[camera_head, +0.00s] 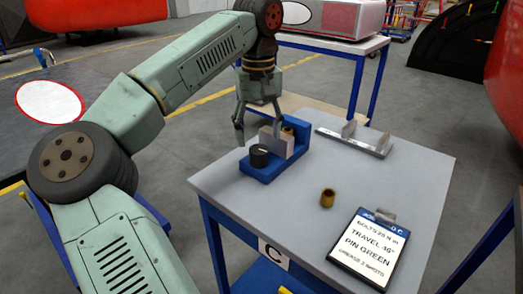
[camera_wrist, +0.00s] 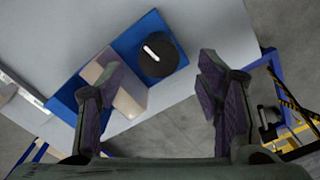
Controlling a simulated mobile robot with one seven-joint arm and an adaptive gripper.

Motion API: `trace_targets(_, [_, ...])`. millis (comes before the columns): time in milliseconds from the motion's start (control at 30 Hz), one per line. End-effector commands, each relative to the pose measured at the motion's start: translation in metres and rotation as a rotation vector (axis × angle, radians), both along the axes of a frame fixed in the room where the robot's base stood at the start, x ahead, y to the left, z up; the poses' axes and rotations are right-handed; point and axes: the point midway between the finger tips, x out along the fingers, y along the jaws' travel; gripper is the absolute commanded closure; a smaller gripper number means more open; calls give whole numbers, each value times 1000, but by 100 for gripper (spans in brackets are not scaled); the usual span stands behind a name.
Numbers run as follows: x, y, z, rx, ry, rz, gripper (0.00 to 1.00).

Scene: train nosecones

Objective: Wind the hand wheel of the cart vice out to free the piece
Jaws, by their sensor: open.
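The cart vice (camera_head: 262,171) is a blue block on the grey cart top. Its hand wheel (camera_head: 259,155) is a black knob with a white mark, seen from above in the wrist view (camera_wrist: 158,55). A pale grey-beige jaw block (camera_head: 271,143) stands behind the wheel; it also shows in the wrist view (camera_wrist: 128,97). A brass piece (camera_head: 287,130) shows partly behind this block; I cannot tell how tightly it is held. My gripper (camera_head: 258,128) is open, pointing down above the vice. In the wrist view the wheel lies between its spread fingers, apart from both.
A loose brass cylinder (camera_head: 327,198) stands on the cart top (camera_head: 240,200). A clipboard (camera_head: 368,248) reading "TRAVEL 46", "PIN GREEN" lies at the front right. A grey bracket (camera_head: 355,141) is at the back right. Another table (camera_head: 330,43) stands behind.

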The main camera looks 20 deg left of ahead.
Motion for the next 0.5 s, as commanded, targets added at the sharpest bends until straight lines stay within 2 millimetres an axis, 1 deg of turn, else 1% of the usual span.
trace_targets(33, [-1,0,-10,-2,2,-2,40])
trace_targets(200, [-1,-1,-38,-3,1,-1,40])
trace_targets(333, [0,-1,-52,-2,0,0,40])
trace_targets(500, [0,-1,-60,-3,-1,-1,40])
